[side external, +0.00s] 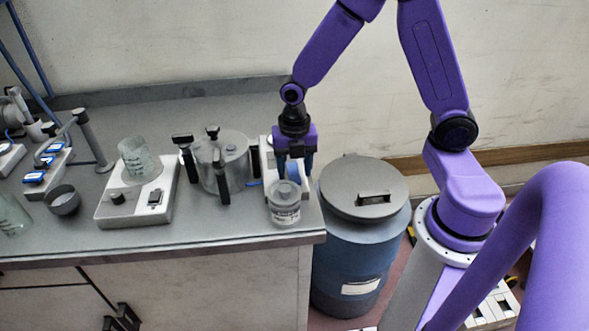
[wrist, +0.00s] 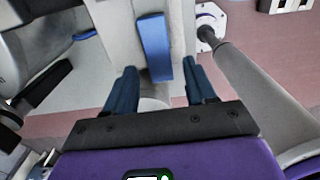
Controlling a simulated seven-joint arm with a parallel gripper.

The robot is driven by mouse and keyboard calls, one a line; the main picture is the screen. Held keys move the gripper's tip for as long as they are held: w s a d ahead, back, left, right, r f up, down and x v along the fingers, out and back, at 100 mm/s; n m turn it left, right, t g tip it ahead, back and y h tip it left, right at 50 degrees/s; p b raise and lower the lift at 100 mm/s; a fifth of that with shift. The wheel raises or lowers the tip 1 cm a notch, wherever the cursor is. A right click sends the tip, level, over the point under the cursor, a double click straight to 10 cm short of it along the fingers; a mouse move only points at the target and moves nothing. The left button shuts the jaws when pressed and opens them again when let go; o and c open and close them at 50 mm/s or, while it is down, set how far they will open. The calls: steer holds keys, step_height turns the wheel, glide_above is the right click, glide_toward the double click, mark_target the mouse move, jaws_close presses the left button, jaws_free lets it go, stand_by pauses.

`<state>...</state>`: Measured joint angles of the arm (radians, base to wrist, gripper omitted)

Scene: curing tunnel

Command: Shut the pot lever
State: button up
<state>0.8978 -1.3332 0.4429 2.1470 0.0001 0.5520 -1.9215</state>
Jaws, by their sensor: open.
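The grey metal pot (side external: 222,165) stands on the bench with a lid and black handles. A small blue lever (side external: 254,184) sticks out low on its right side. In the wrist view the pot (wrist: 45,45) is at the left, with its blue lever (wrist: 84,35) near the top. My gripper (side external: 292,172) is open and points down, right of the pot, above a white device (side external: 267,165). In the wrist view a blue paddle (wrist: 155,48) on that device lies just ahead of my open fingers (wrist: 161,85). I cannot tell whether it is touched.
A lidded clear jar (side external: 284,208) stands close in front of my gripper. A blue drum (side external: 350,255) with a grey lid is right of the bench edge. Left of the pot are a hotplate (side external: 125,210) with a beaker (side external: 139,160) and a dark bowl (side external: 63,202).

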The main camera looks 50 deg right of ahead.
steer(key=shift+f, duration=0.5)
jaws_close()
